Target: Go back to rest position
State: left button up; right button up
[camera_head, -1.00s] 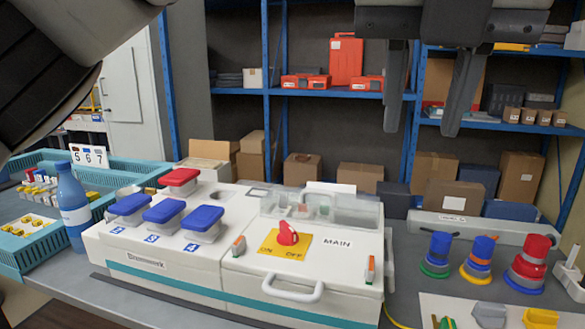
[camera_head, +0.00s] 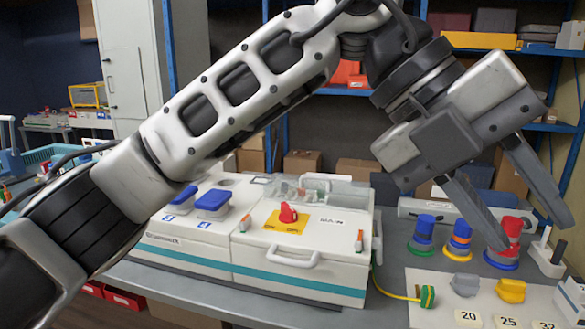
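My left arm crosses the head view from the lower left to the upper right. Its gripper (camera_head: 530,235) hangs at the right with its two fingers spread apart. The white socket box (camera_head: 300,257) stands on the bench with blue-lidded sockets (camera_head: 213,201) and a red switch (camera_head: 288,213) on a yellow plate. My arm hides its upper left part. My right gripper is not in view.
Blue (camera_head: 424,229) and orange-ringed (camera_head: 459,239) plugs stand on the bench at the right. A white board (camera_head: 425,285) with grey and yellow connectors lies in front of them. Shelves with boxes stand behind.

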pick_arm(q)
jog(key=w+a+f+n+t+h+p, duration=0.25)
jog(key=w+a+n+t+h, duration=0.9)
jog(key=n+h, duration=0.8)
jog(key=w+a+f+n+t+y, duration=0.2)
jog(key=a+f+n+t+y, duration=0.1)
jog(key=f+n+t+y, duration=0.3)
jog(key=w+a+f+n+t+y, duration=0.2)
jog(key=a+f+n+t+y, duration=0.1)
jog(key=f+n+t+y, duration=0.35)
jog(key=s+a+f+n+g+y, duration=0.15)
jog(key=a+f+n+y, duration=0.25)
jog(key=f, duration=0.4)
jog(key=s+a+f+n+g+y, duration=0.1)
jog(key=s+a+f+n+y, duration=0.1)
jog(key=a+f+n+y, duration=0.4)
jog(key=s+a+f+m+g+y, duration=0.1)
jog(key=s+a+f+g, duration=0.2)
jog(key=s+f, duration=1)
jog(key=f+g, duration=0.1)
jog(key=g, duration=0.2)
jog(key=shift+f+g, duration=0.25)
jog(key=shift+g, duration=0.1)
jog(key=shift+a, duration=0.1)
